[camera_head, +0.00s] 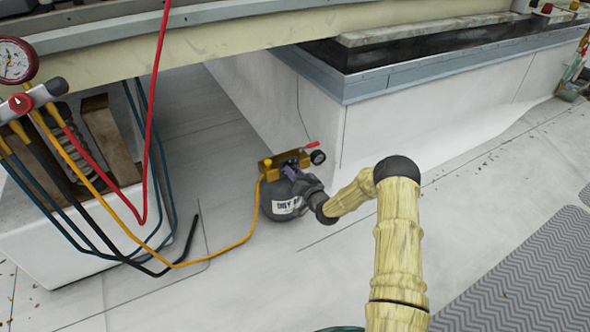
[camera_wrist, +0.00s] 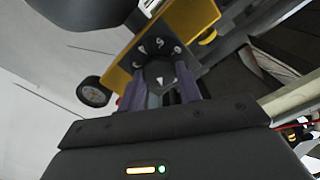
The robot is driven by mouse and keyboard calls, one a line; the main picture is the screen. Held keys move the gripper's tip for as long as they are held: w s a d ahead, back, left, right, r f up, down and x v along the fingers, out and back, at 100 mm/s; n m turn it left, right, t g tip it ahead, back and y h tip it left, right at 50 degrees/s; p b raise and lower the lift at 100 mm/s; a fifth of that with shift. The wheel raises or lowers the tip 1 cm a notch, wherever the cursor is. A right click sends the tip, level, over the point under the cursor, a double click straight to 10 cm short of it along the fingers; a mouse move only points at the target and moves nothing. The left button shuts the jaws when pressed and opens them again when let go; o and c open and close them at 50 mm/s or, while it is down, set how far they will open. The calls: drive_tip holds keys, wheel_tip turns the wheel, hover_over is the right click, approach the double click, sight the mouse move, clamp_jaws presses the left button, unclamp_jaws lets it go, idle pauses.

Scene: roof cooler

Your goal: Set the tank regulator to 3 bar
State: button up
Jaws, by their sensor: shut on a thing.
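The dark grey tank (camera_head: 281,207) with a white label stands on the pale floor beside the white curb. A yellow-brass regulator block (camera_head: 268,167) sits on top of it, with a small black gauge (camera_head: 318,157) at its right. In the wrist view the regulator's yellow plate (camera_wrist: 188,25) carries a dark knob (camera_wrist: 158,72) with white marks around it, and the gauge (camera_wrist: 93,93) is at left; its reading is too small to tell. My gripper (camera_head: 296,169) is at the regulator. In the wrist view its two purple-grey fingers (camera_wrist: 162,86) are shut on the knob, one on each side.
A yellow hose (camera_head: 236,245) runs from the tank across the floor to the manifold (camera_head: 32,98) at left. Red (camera_head: 151,130) and black hoses hang there too. The white curb (camera_head: 420,115) stands close behind the tank. Open floor lies at front right, beside a grey ribbed mat (camera_head: 530,275).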

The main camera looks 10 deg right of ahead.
drive_tip(key=shift+f+m+b, duration=0.2)
drive_tip(key=shift+m+b, duration=0.15)
drive_tip(key=shift+m, duration=4.9)
drive_tip(key=shift+f+m+b, duration=0.2)
drive_tip(key=shift+m+b, duration=0.15)
drive_tip(key=shift+m, duration=4.9)
drive_tip(key=o, duration=0.9)
drive_tip(key=shift+r, duration=0.1)
